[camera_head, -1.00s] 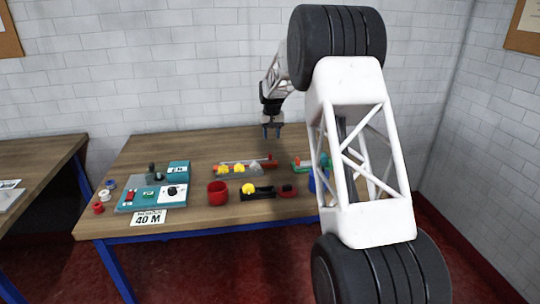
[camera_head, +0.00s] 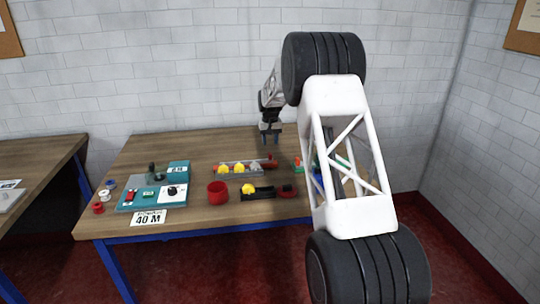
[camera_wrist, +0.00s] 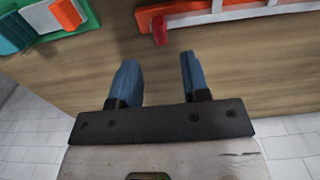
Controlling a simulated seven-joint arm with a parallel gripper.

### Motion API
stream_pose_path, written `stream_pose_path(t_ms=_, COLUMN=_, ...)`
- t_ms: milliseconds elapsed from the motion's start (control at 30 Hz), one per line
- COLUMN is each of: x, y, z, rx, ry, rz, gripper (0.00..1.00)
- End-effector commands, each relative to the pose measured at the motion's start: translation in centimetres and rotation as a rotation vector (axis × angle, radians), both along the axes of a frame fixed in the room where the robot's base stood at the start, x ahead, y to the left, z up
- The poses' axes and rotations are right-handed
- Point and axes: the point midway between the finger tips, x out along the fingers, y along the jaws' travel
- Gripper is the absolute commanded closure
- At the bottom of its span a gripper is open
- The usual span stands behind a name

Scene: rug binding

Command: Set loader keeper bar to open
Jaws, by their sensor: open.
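A grey loader rack (camera_head: 228,170) holding several yellow pieces lies across the back middle of the table. In the head view a red end (camera_head: 271,163) shows at the rack's right. I cannot tell the bar's setting. My gripper (camera_head: 271,140) is above the table behind the rack's right end. In the wrist view its two blue fingers (camera_wrist: 158,62) are apart with nothing between them, short of the red tab and not touching it.
A red cup (camera_head: 217,192), a black holder (camera_head: 258,194) and a teal panel (camera_head: 150,197) stand in front and left. Bare wood lies behind the rack.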

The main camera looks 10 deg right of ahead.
Motion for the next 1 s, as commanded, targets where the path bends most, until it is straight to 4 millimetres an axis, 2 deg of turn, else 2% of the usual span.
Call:
stream_pose_path(t_ms=600, x=0.0, y=0.0, z=-6.4, rx=0.000, ry=-0.001, rz=0.000, gripper=0.57)
stream_pose_path(t_ms=767, x=0.0, y=0.0, z=-7.2, rx=0.000, ry=0.000, rz=0.000, gripper=0.57)
stream_pose_path(t_ms=1000, x=0.0, y=0.0, z=-7.3, rx=0.000, ry=-0.001, rz=0.000, gripper=0.57)
